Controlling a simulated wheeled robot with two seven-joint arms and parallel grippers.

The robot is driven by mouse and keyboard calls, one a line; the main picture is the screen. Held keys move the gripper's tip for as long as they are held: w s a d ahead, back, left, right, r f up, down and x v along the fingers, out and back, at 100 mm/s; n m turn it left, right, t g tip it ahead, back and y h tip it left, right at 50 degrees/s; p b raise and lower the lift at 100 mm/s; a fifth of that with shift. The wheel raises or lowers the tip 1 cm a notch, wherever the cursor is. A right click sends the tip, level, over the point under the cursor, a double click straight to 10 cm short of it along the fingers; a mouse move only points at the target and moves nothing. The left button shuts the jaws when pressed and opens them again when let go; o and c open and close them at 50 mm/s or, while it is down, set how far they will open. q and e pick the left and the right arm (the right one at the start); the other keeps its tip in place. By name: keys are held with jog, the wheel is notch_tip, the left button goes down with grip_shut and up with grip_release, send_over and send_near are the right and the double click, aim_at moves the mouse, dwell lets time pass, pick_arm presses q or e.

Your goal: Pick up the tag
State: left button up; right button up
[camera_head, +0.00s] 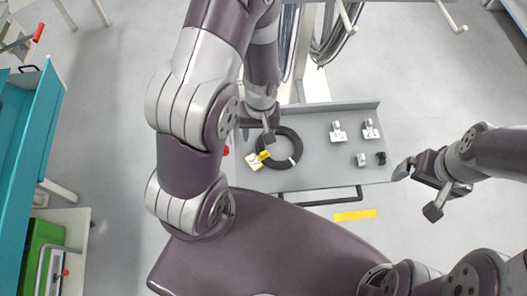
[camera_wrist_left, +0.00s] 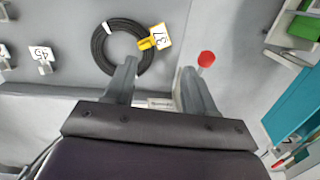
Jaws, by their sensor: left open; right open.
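The yellow and white tag (camera_head: 254,161) is attached to a black cable coil (camera_head: 292,138), which lies flat on the grey cart top. In the left wrist view the tag (camera_wrist_left: 161,37) sticks out from the coil's right edge, its number side showing. My left gripper (camera_head: 256,134) is open and empty, over the coil's side near the tag. In the left wrist view the tag shows beyond and between the open fingers (camera_wrist_left: 158,85), apart from them. My right gripper (camera_head: 418,190) is open and empty, off the cart's right edge.
Numbered metal clips (camera_head: 338,132) stand at the right of the grey cart (camera_head: 320,178), with small grey and black blocks (camera_head: 381,158). A red knob (camera_wrist_left: 206,59) is right of the left fingers. A teal cart (camera_head: 28,130) stands far left. A yellow floor strip (camera_head: 355,215) lies in front.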

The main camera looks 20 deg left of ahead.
pick_arm(q)
jog(key=w+f+n, duration=0.3)
jog(key=f+n, duration=0.1)
jog(key=n, duration=0.2)
jog(key=t+b, duration=0.1)
jog(key=b, duration=0.3)
send_over(264, 153)
notch_tip(264, 153, down, 7)
jog(key=shift+f, duration=0.15)
jog(key=shift+d+f, duration=0.1)
jog(key=shift+f, duration=0.25)
notch_tip(264, 153, down, 4)
jog(key=shift+s+f+b, duration=0.1)
jog(key=shift+b, duration=0.4)
jog(key=shift+a+f, duration=0.2)
jog(key=shift+f, duration=0.2)
grip_shut()
pick_arm(e)
jog(key=f, duration=0.4)
jog(key=shift+w+d+f, duration=0.1)
jog(key=shift+d+f, duration=0.1)
jog(key=shift+d, duration=0.1)
